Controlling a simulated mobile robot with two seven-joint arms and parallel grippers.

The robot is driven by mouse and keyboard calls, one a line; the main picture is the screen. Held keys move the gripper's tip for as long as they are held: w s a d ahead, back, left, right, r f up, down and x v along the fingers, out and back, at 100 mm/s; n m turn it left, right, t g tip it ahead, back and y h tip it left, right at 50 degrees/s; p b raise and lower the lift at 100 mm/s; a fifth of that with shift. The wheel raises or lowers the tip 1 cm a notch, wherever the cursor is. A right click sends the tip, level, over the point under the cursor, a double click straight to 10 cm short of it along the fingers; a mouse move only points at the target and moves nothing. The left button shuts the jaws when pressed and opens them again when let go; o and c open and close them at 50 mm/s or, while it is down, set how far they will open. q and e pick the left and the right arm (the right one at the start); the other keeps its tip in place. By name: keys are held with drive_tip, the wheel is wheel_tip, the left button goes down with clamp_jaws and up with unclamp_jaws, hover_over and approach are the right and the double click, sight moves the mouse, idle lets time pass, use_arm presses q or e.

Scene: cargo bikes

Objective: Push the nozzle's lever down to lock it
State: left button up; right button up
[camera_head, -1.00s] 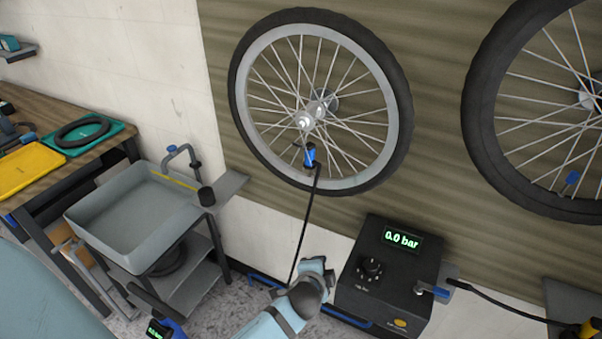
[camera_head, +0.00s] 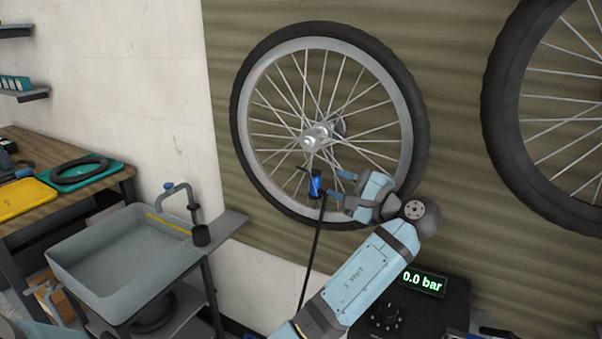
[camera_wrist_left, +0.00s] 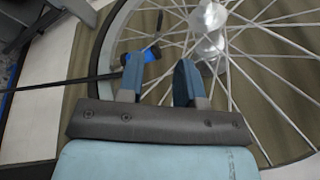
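The nozzle (camera_head: 315,186), black with a blue band, sits at the lower spokes of the left wheel (camera_head: 243,150), with a black hose (camera_head: 313,250) hanging from it. A thin dark lever (camera_head: 302,169) appears to stick out up and left from its top. The nozzle also shows in the left wrist view (camera_wrist_left: 152,54), just beyond one finger. My left gripper (camera_head: 338,184) is open and empty, immediately right of the nozzle, its fingers pointing at it; contact cannot be told. In the left wrist view the two blue fingers (camera_wrist_left: 160,68) stand apart. My right gripper is out of view.
A pump box (camera_head: 425,300) reading 0.0 bar stands below, partly behind my left arm. A second wheel (camera_head: 500,120) hangs at right. A grey basin (camera_head: 125,255) and a workbench with trays (camera_head: 25,200) are at left.

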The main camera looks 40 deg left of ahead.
sight(305, 170)
use_arm(q)
drive_tip(key=a, duration=0.4)
drive_tip(key=w+a, duration=0.1)
drive_tip(key=a, duration=0.6)
drive_tip(key=shift+w+a, duration=0.3)
drive_tip(key=shift+w, duration=0.1)
drive_tip(key=shift+c, duration=0.2)
clamp_jaws()
